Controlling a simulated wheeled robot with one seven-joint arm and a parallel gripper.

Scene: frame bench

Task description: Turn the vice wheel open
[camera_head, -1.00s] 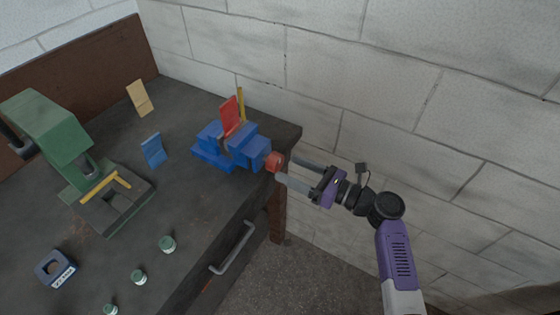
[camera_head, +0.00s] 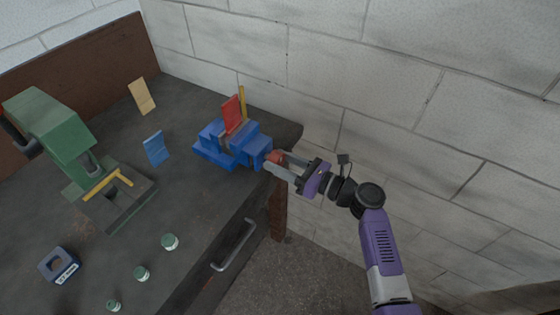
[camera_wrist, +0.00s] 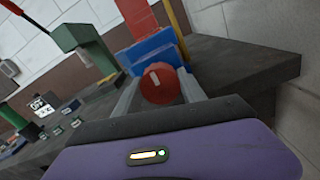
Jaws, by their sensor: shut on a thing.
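The blue vice (camera_head: 234,146) stands at the bench's right corner, and its body also shows in the wrist view (camera_wrist: 152,52). Its red wheel (camera_head: 275,157) sits on the right end; in the wrist view the wheel (camera_wrist: 160,84) is a round red knob with a pale mark on its face. My gripper (camera_head: 273,162) reaches in from the right and is shut on the wheel, one finger on each side. A red plate (camera_head: 232,113) stands upright at the vice jaws; I cannot tell how firmly it is held.
A green press (camera_head: 55,135) stands at the left on the dark bench (camera_head: 190,203). A blue plate (camera_head: 155,149), a tan plate (camera_head: 141,96), a dark blue block (camera_head: 59,265) and several green-lidded jars (camera_head: 170,242) are spread about. A white brick wall (camera_head: 420,90) is close behind my gripper.

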